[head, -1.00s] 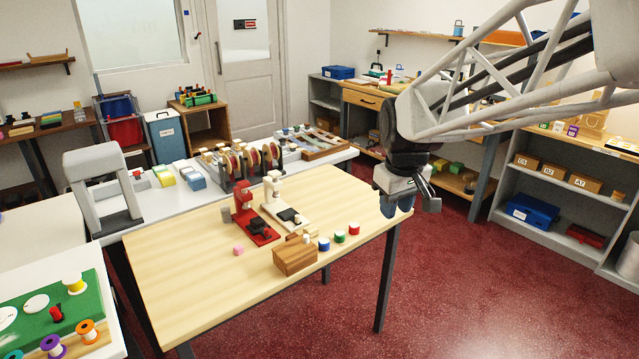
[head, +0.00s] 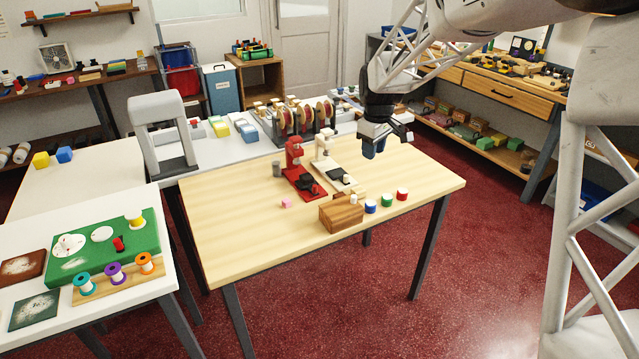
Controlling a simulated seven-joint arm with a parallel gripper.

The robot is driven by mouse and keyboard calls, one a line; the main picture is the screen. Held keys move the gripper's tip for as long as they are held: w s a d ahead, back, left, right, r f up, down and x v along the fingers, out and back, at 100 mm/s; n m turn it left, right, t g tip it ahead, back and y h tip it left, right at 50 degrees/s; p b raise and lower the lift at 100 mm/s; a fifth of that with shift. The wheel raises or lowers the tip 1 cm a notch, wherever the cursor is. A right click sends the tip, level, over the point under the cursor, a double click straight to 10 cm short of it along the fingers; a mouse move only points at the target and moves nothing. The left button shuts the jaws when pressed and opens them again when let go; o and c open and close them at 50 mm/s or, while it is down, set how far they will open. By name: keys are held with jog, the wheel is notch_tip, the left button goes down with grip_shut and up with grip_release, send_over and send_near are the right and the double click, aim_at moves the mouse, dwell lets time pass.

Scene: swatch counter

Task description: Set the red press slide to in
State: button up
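The red press (head: 302,172) stands on the light wooden table, with a red upright column and a red base that reaches toward the front right. A dark block (head: 312,188) sits on its base; I cannot tell the slide's position at this size. A cream press (head: 328,163) of like shape stands just right of it, also with a dark block. My gripper (head: 391,146) hangs above the table, right of both presses and apart from them. Its fingers look spread, with nothing seen between them.
A wooden block (head: 341,215) stands at the table's front, with blue (head: 371,206), green (head: 387,201) and red (head: 402,194) capped pots to its right. A pink cube (head: 286,203) and a grey cylinder (head: 276,169) lie left of the red press. The table's left part is clear.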

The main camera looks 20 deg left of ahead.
jog(key=w+a+f+n, duration=0.3)
jog(key=w+a+f, duration=0.35)
jog(key=a, duration=0.25)
jog(key=n, duration=0.2)
send_over(315, 186)
jog(key=shift+g, duration=0.4)
notch_tip(315, 186, down, 10)
jog(key=shift+r, duration=0.1)
jog(key=shift+f, duration=3.95)
jog(key=shift+c, duration=0.5)
grip_shut()
